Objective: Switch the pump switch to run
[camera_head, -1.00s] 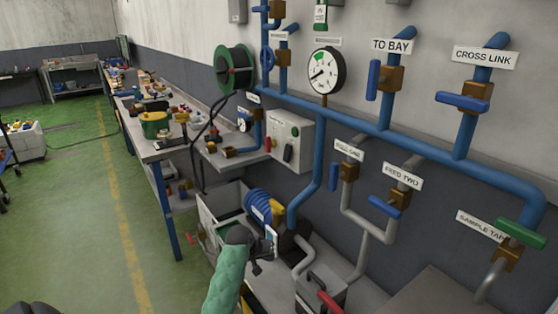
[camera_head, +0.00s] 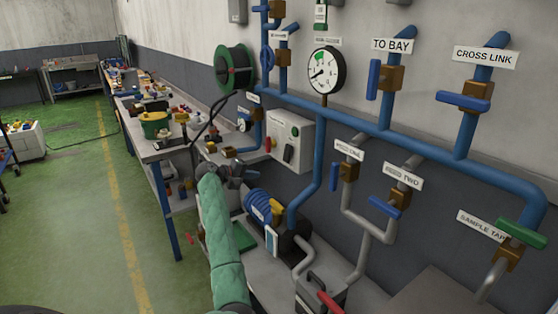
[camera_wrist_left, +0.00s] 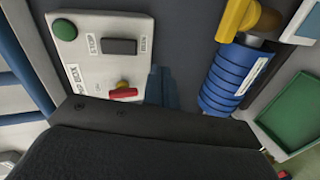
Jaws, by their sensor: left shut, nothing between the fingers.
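A pale control box (camera_head: 305,135) is fixed to the wall below the blue pipe. It carries a black switch handle (camera_head: 288,153), a red lever (camera_head: 268,145) and a green button (camera_head: 295,131). In the left wrist view the black handle (camera_wrist_left: 119,46) lies between two small labels, seemingly STOP and RUN. I cannot tell which one it points to. The red lever (camera_wrist_left: 124,92) and green button (camera_wrist_left: 65,30) also show there. My left gripper (camera_head: 246,173) is shut and empty, below and left of the box, apart from it. My right gripper is out of view.
A blue ribbed pump motor (camera_head: 262,203) stands below the box. Pipes with valves, such as the TO BAY valve (camera_head: 391,78), fill the right wall. The green floor is open on the left.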

